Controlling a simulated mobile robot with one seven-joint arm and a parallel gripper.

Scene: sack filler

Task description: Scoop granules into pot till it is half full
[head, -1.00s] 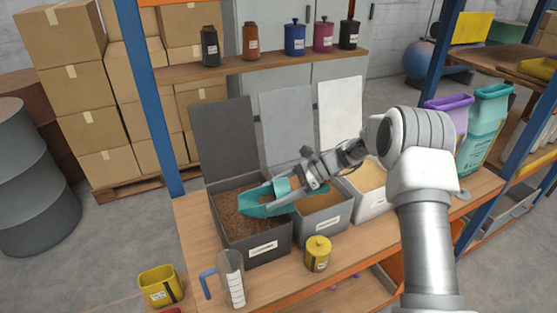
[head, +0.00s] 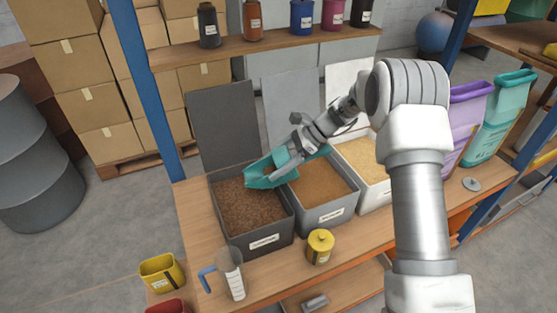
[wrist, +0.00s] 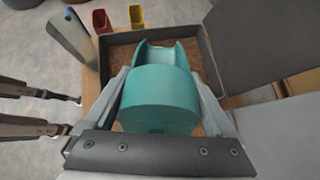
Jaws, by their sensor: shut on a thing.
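My gripper (head: 289,157) is shut on a teal scoop (head: 262,175). The scoop is over the back right of the dark grey bin (head: 257,228), which holds coarse brown granules (head: 249,206). In the wrist view, my gripper (wrist: 160,98) has one finger on each side of the scoop (wrist: 160,82), and its mouth points over the bin. The visible inside of the scoop looks bare teal; its depth is hidden. An open yellow pot (head: 161,274) and a red pot (head: 167,306) stand at the bench's left front.
A grey bin (head: 323,213) of finer brown granules and a white bin (head: 376,198) of pale granules stand to the right, lids open. A clear measuring jug (head: 231,274) with blue handle stands at the front left. A shelf (head: 275,50) with canisters runs above the bins.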

